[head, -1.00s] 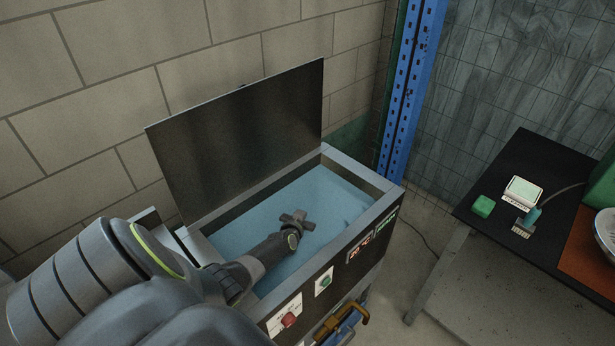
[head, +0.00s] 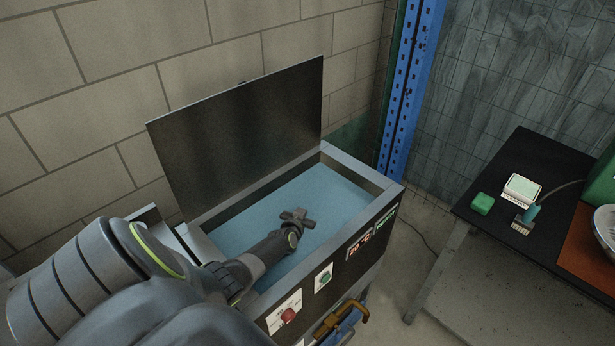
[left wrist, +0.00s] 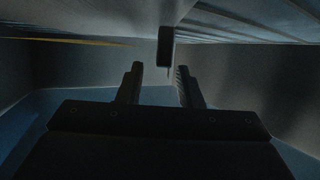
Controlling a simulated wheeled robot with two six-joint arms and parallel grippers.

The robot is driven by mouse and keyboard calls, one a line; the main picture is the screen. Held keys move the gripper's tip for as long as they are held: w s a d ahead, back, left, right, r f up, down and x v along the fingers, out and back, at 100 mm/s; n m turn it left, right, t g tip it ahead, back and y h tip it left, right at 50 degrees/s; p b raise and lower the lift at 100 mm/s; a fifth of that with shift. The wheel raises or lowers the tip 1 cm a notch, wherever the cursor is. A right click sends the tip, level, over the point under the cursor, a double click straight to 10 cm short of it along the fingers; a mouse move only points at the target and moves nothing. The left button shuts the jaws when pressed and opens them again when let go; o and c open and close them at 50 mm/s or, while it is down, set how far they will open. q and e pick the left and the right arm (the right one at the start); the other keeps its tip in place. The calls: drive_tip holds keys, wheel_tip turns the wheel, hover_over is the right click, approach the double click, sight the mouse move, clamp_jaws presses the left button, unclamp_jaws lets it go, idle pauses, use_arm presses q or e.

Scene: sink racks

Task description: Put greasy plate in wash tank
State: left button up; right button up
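The wash tank (head: 368,180) is an open metal box with its dark lid (head: 240,135) raised at the back. Flat blue liquid (head: 325,190) fills it below the rim. My left arm reaches over the front left of the tank. My left gripper (head: 297,217) is over or in the blue liquid, near the middle; its exact height is unclear. In the left wrist view its two fingers (left wrist: 158,85) stand apart with nothing visible held between them. A dark upright piece there is too dim to identify. I cannot make out a greasy plate. My right gripper is not in view.
The tank's front panel carries a red knob (head: 288,315), a green knob (head: 324,280) and a temperature display (head: 359,246). A black table (head: 500,205) at right holds a green block (head: 482,204), a small white device (head: 522,190) and a brush (head: 524,222). A blue post (head: 408,80) stands behind.

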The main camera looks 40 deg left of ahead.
use_arm(q)
drive_tip(key=shift+s+d+f, duration=0.2)
drive_tip(key=shift+s+f, duration=0.25)
drive_tip(key=shift+f, duration=0.25)
drive_tip(key=shift+w+r+p, duration=0.1)
drive_tip(key=shift+r+p, duration=0.05)
drive_tip(key=shift+p, duration=0.15)
drive_tip(key=s+r+p, duration=0.1)
drive_tip(key=p, duration=0.1)
drive_tip(key=shift+r+g+p, duration=0.15)
drive_tip(key=shift+g+p, duration=0.15)
drive_tip(key=shift+p, duration=0.1)
drive_tip(key=p+v, duration=0.3)
drive_tip(key=v, duration=0.2)
drive_tip(key=shift+w+r, duration=0.1)
drive_tip(key=shift+r, duration=0.1)
drive_tip(key=shift+s+d, duration=0.1)
drive_tip(key=shift+s, duration=0.25)
drive_tip(key=shift+w+r, duration=0.1)
